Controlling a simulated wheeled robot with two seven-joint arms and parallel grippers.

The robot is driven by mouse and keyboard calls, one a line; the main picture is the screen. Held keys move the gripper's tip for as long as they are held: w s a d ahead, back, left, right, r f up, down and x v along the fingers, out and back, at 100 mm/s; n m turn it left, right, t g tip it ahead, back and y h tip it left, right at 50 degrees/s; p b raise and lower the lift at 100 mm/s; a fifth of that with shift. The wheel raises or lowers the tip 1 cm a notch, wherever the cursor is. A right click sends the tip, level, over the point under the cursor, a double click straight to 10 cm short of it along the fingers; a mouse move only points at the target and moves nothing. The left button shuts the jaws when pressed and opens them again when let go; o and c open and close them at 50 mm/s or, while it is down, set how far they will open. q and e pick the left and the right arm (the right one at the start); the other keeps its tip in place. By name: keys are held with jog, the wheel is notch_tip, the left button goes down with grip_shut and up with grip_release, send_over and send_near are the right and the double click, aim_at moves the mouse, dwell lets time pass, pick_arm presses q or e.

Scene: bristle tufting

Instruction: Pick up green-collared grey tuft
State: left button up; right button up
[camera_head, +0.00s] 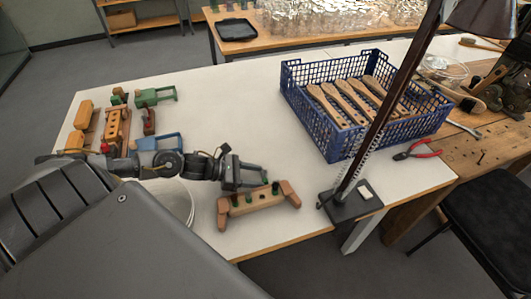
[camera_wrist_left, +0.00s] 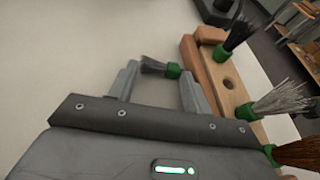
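A dark grey tuft with a green collar (camera_wrist_left: 172,70) lies on its side in the left wrist view, between the fingertips of my left gripper (camera_wrist_left: 160,82). Its collar is close to the right finger; I cannot tell whether they touch. The fingers are spread apart. In the head view my left gripper (camera_head: 262,176) hovers at the wooden tuft block (camera_head: 255,203). In the wrist view the block (camera_wrist_left: 229,95) holds a black tuft (camera_wrist_left: 238,37), a light grey tuft (camera_wrist_left: 280,101) and a brown tuft (camera_wrist_left: 298,152), all green-collared. One hole is empty. My right gripper is out of view.
The lamp base (camera_head: 352,203) is right of the block. A white bucket (camera_head: 181,200) is below my left arm. Wooden blocks (camera_head: 85,114) stand at the left; the table middle is clear.

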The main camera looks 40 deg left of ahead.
pick_arm(q)
jog(key=c, duration=0.5)
jog(key=shift+r, duration=0.1)
